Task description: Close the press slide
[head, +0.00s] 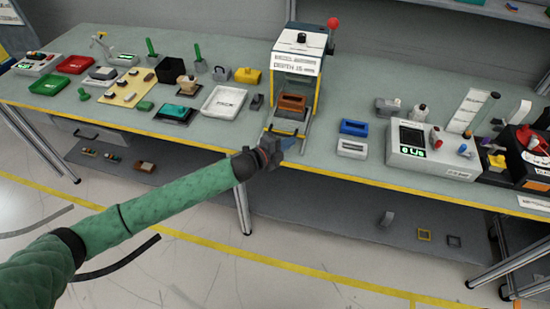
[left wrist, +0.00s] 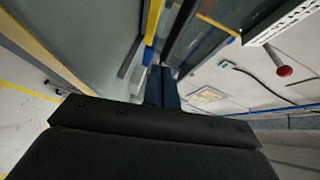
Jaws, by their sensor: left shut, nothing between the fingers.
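The press (head: 297,58) stands at the back middle of the bench, with a white sloped front and a red ball knob (head: 333,23) at its upper right. The knob also shows in the left wrist view (left wrist: 284,71). The press slide (head: 286,126) sticks out of the press toward the bench's front edge, between two rails. A brown block (head: 292,103) sits on the slide under the press head. My left gripper (head: 288,144) is shut and empty, at the slide's front end by the bench edge. I cannot tell whether it touches the slide. Its dark fingers show in the left wrist view (left wrist: 161,88).
A blue block (head: 354,127) and a white block (head: 352,148) lie right of the slide. A white instrument box (head: 434,150) stands farther right. A white tray (head: 223,102) and a small dark block (head: 257,101) lie to the left. The floor in front is mostly clear.

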